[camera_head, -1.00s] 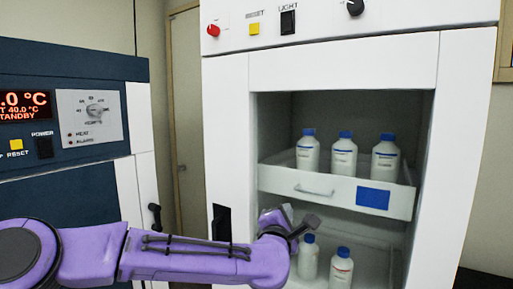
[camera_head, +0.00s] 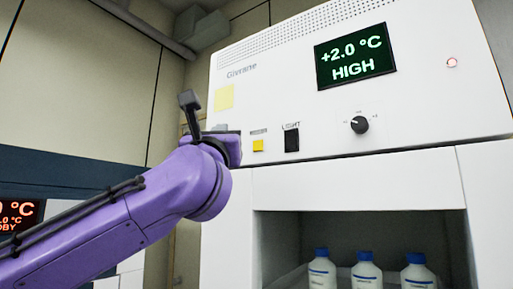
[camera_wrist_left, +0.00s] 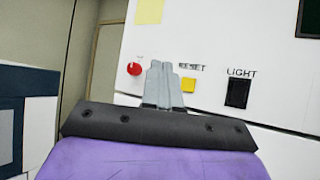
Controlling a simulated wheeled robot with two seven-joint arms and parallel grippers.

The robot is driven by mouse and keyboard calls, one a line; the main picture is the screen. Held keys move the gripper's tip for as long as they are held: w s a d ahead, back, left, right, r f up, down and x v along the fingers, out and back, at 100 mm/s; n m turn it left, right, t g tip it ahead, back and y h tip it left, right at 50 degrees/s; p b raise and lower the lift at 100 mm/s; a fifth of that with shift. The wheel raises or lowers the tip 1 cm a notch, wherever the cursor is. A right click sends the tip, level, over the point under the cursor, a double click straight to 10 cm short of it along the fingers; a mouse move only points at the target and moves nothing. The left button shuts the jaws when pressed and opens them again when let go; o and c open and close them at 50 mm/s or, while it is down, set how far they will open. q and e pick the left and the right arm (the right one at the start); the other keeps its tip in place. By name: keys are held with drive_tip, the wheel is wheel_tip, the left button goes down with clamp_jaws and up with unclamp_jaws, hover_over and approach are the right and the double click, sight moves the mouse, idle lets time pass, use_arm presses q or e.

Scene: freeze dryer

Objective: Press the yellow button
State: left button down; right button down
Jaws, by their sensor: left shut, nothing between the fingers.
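I cannot tell the gap between fingertips and panel. My right gripper is not in view.
A black LIGHT switch (camera_head: 291,140) is right of the button, then a black dial (camera_head: 359,124) and a display (camera_head: 355,56) reading +2.0 °C HIGH. Several white bottles (camera_head: 366,272) stand in the open compartment below. A dark blue cabinet (camera_head: 60,168) is at the left.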

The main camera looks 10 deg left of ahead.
sight(258, 145)
use_arm(q)
drive_tip(key=shift+w+d, duration=0.1)
drive_tip(key=shift+d, duration=0.3)
drive_tip(key=shift+w+d+p, duration=0.45)
drive_tip(key=shift+w+p, duration=0.4)
drive_tip(key=shift+w, duration=0.55)
drive_tip(key=shift+w+d+p, duration=0.5)
drive_tip(key=shift+w+p, duration=0.4)
drive_tip(key=shift+w, duration=0.45)
drive_tip(key=shift+w+d+p, duration=0.45)
drive_tip(key=shift+w+p, duration=0.4)
drive_tip(key=shift+w, duration=0.55)
drive_tip(key=shift+w+d, duration=0.2)
drive_tip(key=shift+w, duration=0.15)
